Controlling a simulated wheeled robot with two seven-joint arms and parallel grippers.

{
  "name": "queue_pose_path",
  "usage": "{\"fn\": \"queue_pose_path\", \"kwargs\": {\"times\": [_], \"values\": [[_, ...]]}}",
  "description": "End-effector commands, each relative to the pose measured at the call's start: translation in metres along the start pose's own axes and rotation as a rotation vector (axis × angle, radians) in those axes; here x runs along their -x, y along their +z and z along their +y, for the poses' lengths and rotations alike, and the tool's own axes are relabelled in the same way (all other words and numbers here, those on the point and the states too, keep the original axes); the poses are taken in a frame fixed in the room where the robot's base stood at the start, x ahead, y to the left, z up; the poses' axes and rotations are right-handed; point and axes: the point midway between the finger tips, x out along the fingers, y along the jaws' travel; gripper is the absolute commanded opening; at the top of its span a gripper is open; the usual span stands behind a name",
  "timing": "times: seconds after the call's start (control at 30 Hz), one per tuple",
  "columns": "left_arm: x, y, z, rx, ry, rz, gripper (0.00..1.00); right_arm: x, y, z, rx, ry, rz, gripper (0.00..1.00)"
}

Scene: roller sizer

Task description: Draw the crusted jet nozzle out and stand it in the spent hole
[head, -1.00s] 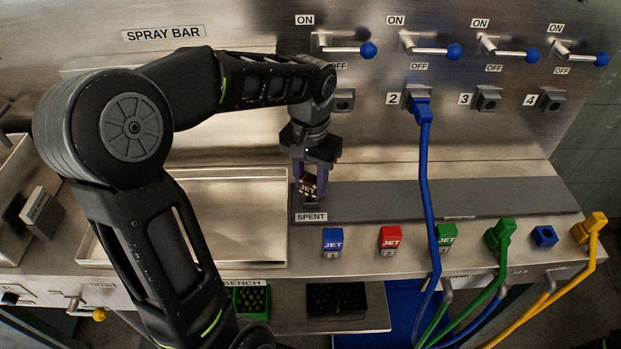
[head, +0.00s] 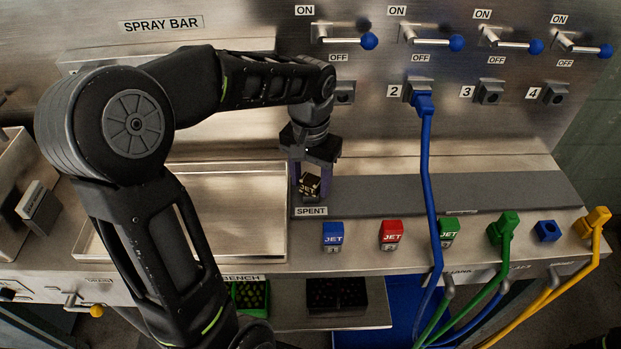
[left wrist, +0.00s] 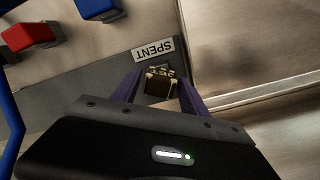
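The crusted jet nozzle (head: 310,186) is a dark block with pale, crusty JET lettering. It stands right behind the SPENT label (head: 311,211), at the left end of the grey strip (head: 470,195). My left gripper (head: 311,180) points down with its purple fingers on either side of the nozzle. It looks shut on it. The left wrist view also shows the nozzle (left wrist: 160,84) between the fingers, close to the SPENT label (left wrist: 153,50). The spent hole is hidden under the nozzle, so I cannot tell how deep it sits.
Blue (head: 333,234), red (head: 391,234) and green (head: 449,232) JET blocks stand along the front ledge. A blue hose plug (head: 423,102) is in socket 2, its hose hanging across the strip. A shallow steel tray (head: 225,215) lies left of the gripper.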

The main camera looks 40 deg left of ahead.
Motion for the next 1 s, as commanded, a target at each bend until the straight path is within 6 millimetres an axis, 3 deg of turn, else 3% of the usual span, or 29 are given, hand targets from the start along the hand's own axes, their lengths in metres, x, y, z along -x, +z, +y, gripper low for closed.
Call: {"fn": "queue_pose_path", "kwargs": {"times": [0.1, 0.47, 1.0], "values": [[0.000, 0.000, 0.000, 0.000, 0.000, 0.000, 0.61, 0.000, 0.000, 0.000, 0.000, 0.000, 0.000, 0.36], [0.002, 0.000, 0.000, 0.000, 0.000, 0.001, 0.61, 0.002, -0.003, -0.003, 0.006, -0.008, 0.008, 0.36], [0.075, -0.001, 0.000, -0.001, 0.001, 0.002, 0.61, -0.003, -0.003, -0.001, 0.006, -0.009, 0.008, 0.36]]}}
